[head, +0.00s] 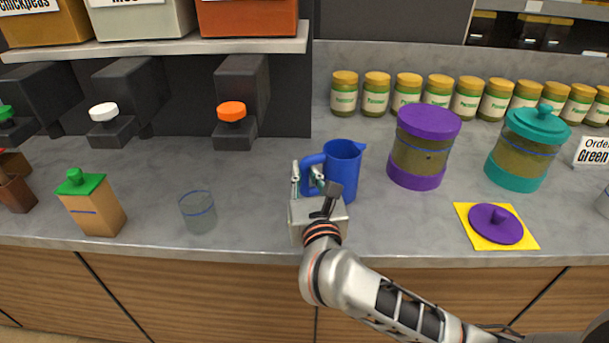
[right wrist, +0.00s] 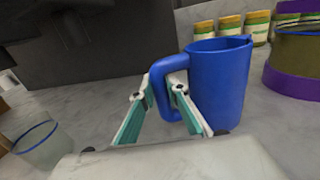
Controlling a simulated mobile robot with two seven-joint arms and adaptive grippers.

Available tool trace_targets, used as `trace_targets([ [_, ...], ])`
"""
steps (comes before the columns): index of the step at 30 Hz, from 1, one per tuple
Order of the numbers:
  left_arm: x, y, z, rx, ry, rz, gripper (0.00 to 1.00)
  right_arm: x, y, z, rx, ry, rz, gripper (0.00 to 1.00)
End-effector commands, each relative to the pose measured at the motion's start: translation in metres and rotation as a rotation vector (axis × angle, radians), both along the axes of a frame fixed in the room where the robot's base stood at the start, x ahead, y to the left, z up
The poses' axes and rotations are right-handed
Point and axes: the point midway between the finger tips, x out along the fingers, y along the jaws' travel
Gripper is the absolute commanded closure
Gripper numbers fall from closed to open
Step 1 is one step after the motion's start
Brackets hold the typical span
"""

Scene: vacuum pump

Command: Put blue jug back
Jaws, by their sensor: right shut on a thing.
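The blue jug (head: 344,168) stands upright on the grey counter, its handle toward the left and its spout toward the right. My right gripper (head: 308,180) is at the jug's left side, shut on the handle. In the right wrist view the jug (right wrist: 218,85) shows with the two fingers (right wrist: 160,100) on either side of its handle. I cannot tell whether the jug's base touches the counter. My left gripper is not in view.
A clear blue-rimmed cup (head: 198,211) and a green-topped carton (head: 92,203) stand left. A purple-lidded jar (head: 423,146) and teal-lidded jar (head: 527,148) stand right. A purple lid (head: 496,224) lies on a yellow mat (head: 465,212). Several small jars (head: 438,91) line the back.

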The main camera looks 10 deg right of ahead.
Motion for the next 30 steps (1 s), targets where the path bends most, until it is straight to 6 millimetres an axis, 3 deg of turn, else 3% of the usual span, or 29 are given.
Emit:
trace_targets([
  [15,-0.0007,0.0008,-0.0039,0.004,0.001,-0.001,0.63,-0.0001,0.0003,-0.0070,-0.003,-0.007,0.001,1.00],
  [16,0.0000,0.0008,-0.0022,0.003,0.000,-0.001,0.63,-0.0003,0.0004,-0.0083,0.000,-0.001,0.001,0.78],
  [17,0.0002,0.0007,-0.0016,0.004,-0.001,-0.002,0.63,-0.0003,0.0004,-0.0079,0.000,-0.001,0.001,0.71],
  [30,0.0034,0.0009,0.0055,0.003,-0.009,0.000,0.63,-0.0002,0.0002,-0.0019,0.000,-0.003,0.001,0.69],
])
